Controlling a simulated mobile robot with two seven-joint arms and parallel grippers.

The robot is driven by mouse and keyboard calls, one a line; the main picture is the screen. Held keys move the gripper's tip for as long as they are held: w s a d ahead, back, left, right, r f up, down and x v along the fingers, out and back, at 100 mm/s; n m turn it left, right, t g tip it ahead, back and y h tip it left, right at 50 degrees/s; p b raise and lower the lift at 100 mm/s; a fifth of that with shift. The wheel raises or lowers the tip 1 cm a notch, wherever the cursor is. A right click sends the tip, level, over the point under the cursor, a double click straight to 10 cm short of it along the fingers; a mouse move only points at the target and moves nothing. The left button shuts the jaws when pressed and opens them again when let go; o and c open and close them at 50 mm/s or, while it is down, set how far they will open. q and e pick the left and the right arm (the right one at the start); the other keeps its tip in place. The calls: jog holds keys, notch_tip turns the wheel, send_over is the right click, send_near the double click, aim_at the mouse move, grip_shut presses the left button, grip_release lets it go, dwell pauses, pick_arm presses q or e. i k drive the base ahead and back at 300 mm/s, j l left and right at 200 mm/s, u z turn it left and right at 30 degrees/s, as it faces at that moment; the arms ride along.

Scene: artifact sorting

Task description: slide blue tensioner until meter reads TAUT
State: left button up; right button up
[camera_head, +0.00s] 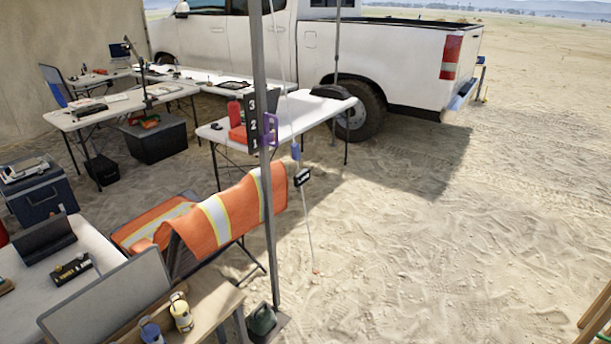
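A thin guy line (309,225) runs down from the top of the picture to a small orange-red stake point (316,271) in the sand. A small blue piece, which looks like the tensioner (296,152), sits on the line, beside the grey pole (262,60). Just below it on the line is a small black box with a pale display, which looks like the meter (302,177); its text is too small to read. Neither of my grippers is in view.
The pole carries a black plate numbered 1 to 3 (252,122) and a purple bracket (269,131). An orange vest (238,212) drapes over a chair left of the pole. Tables (307,112) and a white truck (400,55) stand behind. Sand right of the line is clear.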

aim_at(295, 149)
jog(key=i+l+u, duration=0.1)
jog(key=l, duration=0.3)
jog(key=i+l, duration=0.2)
jog(key=l, duration=0.2)
jog(key=i+l+u, duration=0.15)
jog(key=l, duration=0.25)
